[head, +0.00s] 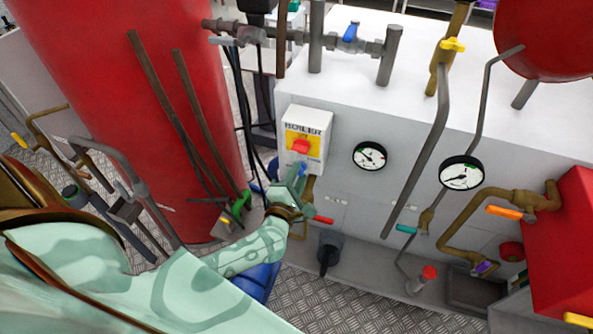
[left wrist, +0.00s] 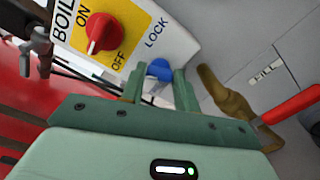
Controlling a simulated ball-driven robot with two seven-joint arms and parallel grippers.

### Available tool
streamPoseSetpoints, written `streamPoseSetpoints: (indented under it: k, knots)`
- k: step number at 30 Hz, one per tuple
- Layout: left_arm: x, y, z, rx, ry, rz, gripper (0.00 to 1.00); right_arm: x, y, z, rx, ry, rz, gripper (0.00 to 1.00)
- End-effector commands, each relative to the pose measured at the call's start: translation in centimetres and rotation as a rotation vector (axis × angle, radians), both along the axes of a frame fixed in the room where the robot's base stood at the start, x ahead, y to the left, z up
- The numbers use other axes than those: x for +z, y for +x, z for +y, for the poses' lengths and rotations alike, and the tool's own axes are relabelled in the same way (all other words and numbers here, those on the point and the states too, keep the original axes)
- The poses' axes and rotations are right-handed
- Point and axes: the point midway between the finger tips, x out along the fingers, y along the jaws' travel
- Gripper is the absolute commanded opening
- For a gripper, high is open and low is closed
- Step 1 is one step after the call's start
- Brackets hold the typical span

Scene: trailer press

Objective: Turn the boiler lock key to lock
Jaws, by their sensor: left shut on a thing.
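The boiler switch box (head: 319,124) is a white box marked BOILER on the side of the white cabinet. It has a yellow plate with a red rotary knob (head: 301,147), marked ON and OFF in the left wrist view. The blue lock key (left wrist: 159,69) sits at the box's lower edge, beside the word LOCK. My left gripper (head: 297,176) is at that lower edge. In the left wrist view its two fingers (left wrist: 158,80) stand on either side of the blue key, shut on it. The fingers hide part of the key. My right gripper is not in view.
A red-handled brass valve (left wrist: 290,105) is close to the right of my left gripper. Two round gauges (head: 370,156) and pipes are on the cabinet to the right. A large red tank (head: 130,80) stands on the left. A dark plug (head: 329,252) sits below.

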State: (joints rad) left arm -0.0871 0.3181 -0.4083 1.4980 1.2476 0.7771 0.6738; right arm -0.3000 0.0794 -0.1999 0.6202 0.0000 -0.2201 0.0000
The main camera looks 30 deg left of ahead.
Motion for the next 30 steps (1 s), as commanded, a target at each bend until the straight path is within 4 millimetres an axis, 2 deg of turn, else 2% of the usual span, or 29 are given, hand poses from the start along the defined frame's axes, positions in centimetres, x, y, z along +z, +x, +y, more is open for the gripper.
streamPoseSetpoints:
  k: [6,15,30]
  knots:
    - [0.2,0.0,-0.1,-0.001,0.173,0.043,0.08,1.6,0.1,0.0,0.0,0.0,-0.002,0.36]
    - [-0.1,0.0,-0.1,-0.002,0.339,0.084,0.08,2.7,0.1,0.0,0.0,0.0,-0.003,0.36]
    - [-0.3,-0.1,-0.1,-0.002,0.409,0.101,0.08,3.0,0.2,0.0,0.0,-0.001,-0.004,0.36]
